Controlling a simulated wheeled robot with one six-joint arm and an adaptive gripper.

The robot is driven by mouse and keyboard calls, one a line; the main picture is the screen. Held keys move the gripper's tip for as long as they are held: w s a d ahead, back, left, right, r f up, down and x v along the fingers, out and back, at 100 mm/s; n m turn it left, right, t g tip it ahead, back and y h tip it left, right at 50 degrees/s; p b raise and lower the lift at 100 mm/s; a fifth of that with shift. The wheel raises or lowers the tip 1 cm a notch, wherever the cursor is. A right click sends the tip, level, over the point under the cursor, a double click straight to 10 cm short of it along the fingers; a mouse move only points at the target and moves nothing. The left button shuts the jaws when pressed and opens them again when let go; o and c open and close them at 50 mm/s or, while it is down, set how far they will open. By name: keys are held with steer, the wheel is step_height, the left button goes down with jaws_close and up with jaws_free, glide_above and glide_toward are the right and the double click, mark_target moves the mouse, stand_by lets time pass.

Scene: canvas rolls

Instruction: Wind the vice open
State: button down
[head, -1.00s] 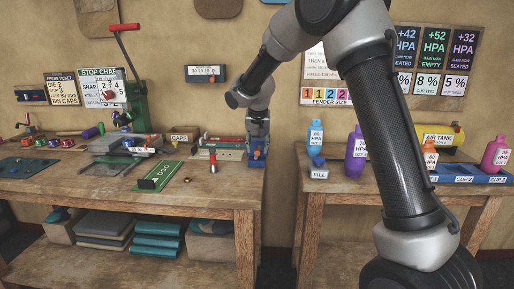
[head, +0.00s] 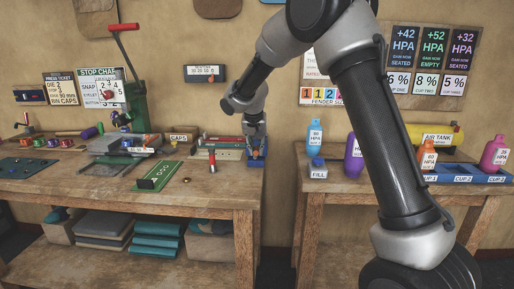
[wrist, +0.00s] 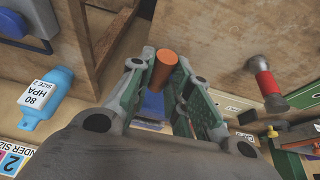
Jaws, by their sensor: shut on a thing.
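The vice (head: 261,160) is a small blue body at the right end of the left bench, partly hidden by my gripper. Its handle (wrist: 165,66) shows as an orange cylinder in the wrist view, between my fingertips. The blue vice body (wrist: 152,104) lies beyond it, between the fingers. My gripper (head: 255,150) points down at the vice and is shut on the orange handle; it also fills the middle of the wrist view (wrist: 166,62). The fingers hide most of the vice, so I cannot tell how far apart its jaws are.
A gap separates this bench from the right bench, which holds a blue bottle (head: 315,137), a purple bottle (head: 354,160) and an air tank (head: 430,135).

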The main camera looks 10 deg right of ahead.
steer(key=c, duration=1.3)
jaws_free()
steer(key=v, duration=1.2)
